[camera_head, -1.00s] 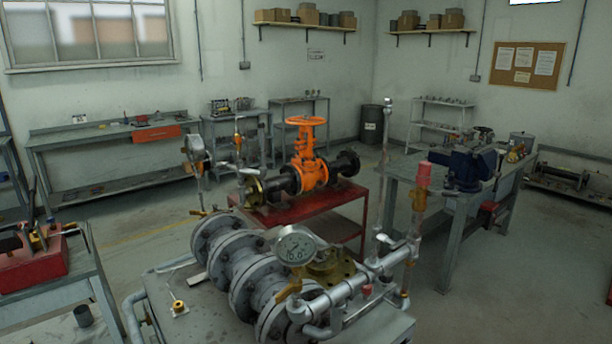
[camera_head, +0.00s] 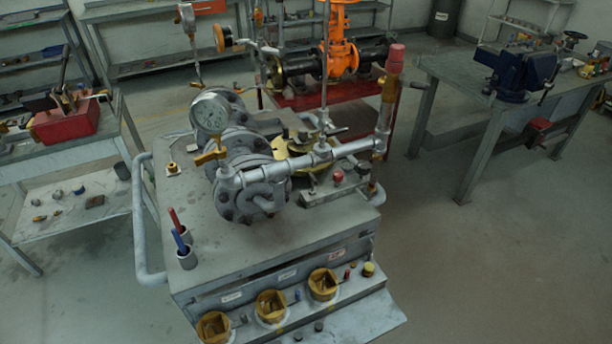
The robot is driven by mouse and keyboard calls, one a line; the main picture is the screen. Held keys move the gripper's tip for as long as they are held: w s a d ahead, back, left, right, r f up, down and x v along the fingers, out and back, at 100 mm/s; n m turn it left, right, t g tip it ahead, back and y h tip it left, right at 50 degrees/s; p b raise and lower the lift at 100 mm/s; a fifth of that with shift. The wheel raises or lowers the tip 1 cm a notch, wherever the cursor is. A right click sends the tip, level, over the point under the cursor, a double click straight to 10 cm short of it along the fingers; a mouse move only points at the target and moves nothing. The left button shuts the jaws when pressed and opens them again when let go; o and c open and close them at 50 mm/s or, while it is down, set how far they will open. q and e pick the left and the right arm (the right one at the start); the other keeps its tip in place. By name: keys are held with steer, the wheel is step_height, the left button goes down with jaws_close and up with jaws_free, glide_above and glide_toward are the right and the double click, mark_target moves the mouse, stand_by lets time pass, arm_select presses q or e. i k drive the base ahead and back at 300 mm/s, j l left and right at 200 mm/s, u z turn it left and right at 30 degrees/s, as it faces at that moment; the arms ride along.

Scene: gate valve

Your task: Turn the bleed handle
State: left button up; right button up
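A grey bench (camera_head: 230,245) stands in the middle, carrying grey flanged pipework (camera_head: 245,178). A silver pipe (camera_head: 330,155) runs right to an upright brass fitting with a red cap (camera_head: 395,58). I cannot tell which of these handles is the bleed handle. Neither of my grippers is in view.
Yellow cups (camera_head: 271,303) sit on the bench's front shelf. Red and blue handled tools (camera_head: 181,238) stand at its left. An orange valve (camera_head: 340,55) is behind. A blue vise (camera_head: 518,72) sits on the right table. The floor at front right is clear.

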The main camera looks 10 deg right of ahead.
mark_target(314, 181)
steer(key=i+l+u, duration=0.1)
steer(key=l+u, duration=0.25)
steer(key=l, duration=0.4)
steer(key=l+u, duration=0.35)
steer(key=l, duration=0.45)
steer(key=k+l+u, duration=0.1)
steer(key=l+u, duration=0.3)
steer(key=l, duration=0.35)
